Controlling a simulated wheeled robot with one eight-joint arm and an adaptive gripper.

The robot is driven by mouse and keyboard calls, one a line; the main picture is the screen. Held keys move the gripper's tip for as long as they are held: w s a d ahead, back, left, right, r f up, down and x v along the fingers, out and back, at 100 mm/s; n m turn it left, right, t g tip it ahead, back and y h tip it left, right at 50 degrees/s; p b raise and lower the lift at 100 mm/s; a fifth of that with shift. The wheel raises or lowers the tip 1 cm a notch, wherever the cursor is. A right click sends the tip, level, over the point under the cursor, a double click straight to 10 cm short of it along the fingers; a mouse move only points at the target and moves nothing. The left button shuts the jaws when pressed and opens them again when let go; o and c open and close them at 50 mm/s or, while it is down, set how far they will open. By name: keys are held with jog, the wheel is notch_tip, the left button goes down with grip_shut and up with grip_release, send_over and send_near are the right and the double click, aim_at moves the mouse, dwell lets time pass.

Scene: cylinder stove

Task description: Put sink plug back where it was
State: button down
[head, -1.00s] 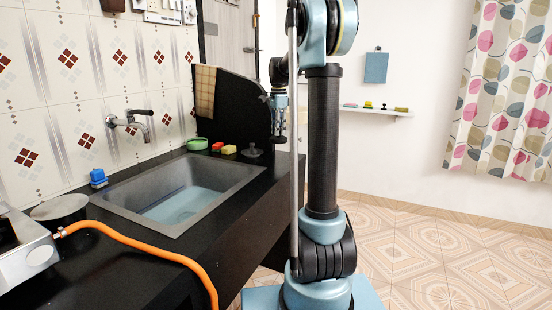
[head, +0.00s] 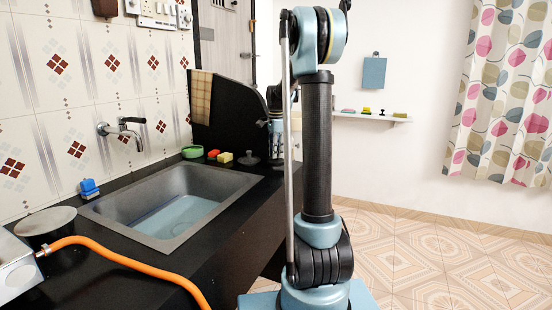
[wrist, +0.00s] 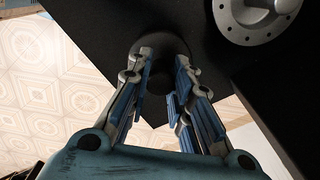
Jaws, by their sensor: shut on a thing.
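My gripper (wrist: 158,75) is shut on a dark round thing (wrist: 163,83), which appears to be the sink plug. The fingers stand on both sides of it, and its dark disc (wrist: 143,45) shows beyond the fingertips against the black counter. In the head view my gripper (head: 276,150) is at the right end of the counter, partly hidden by my arm. The held thing is hard to make out there. The grey sink (head: 180,172) is to the left of my gripper and holds bluish water.
A grey knobbed piece (head: 249,159) stands on the counter beside my gripper; a grey disc with holes (wrist: 233,22) shows in the wrist view. An orange hose (head: 130,262) crosses the front.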

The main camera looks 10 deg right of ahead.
jog(key=shift+f, duration=1)
jog(key=c, duration=1.4)
grip_release()
jog(key=shift+c, duration=0.2)
jog(key=shift+s, duration=0.1)
